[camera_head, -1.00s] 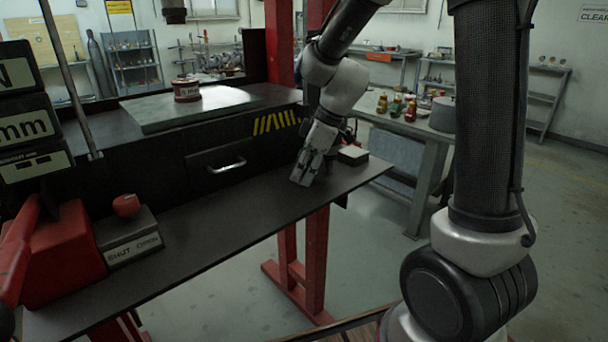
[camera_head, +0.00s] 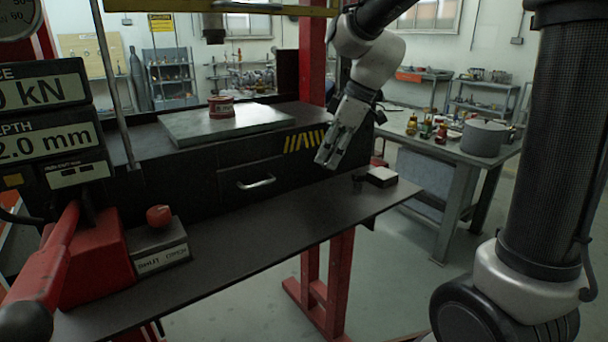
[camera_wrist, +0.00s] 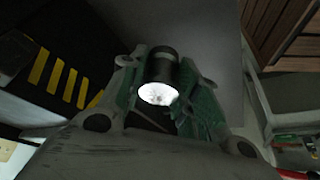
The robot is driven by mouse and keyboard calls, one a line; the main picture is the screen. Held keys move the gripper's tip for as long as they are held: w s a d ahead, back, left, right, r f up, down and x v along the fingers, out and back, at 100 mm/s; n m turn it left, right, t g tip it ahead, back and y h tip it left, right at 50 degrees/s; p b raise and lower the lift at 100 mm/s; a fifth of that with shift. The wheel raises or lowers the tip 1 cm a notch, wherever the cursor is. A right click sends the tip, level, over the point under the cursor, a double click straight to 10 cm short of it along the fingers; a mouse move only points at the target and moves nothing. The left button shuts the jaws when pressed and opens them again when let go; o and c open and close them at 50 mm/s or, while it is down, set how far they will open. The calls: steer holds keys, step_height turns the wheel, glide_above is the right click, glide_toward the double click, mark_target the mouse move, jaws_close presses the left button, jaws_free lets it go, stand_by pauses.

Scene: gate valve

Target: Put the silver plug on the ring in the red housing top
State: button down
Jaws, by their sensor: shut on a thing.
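My gripper (camera_head: 326,160) is above the right part of the dark shelf, fingers pointing down and left. In the wrist view the green-padded fingers (camera_wrist: 160,105) are shut on the silver plug (camera_wrist: 158,93), a short cylinder with a bright round end and a darker side. The plug cannot be made out in the head view. The red housing (camera_head: 221,107), with a pale label band, stands on the grey plate (camera_head: 262,117) on the press bed, left of and farther back than my gripper. The ring in its top cannot be made out.
A small dark cylinder (camera_head: 358,183) and a pale-topped block (camera_head: 382,177) stand at the shelf's right end. A thin rod (camera_head: 115,90) and a dark ram (camera_head: 213,28) hang over the bed. The shelf's middle is clear.

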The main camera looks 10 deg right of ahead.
steer(key=a, duration=0.2)
glide_above(316, 205)
steer(key=d, duration=0.1)
steer(key=f, duration=0.5)
steer(key=shift+s+d+f, duration=0.2)
steer(key=shift+s, duration=0.05)
steer(key=shift+f, duration=2.2)
steer(key=shift+f, duration=0.2)
steer(key=c, duration=1.1)
jaws_free()
steer(key=shift+o, duration=0.2)
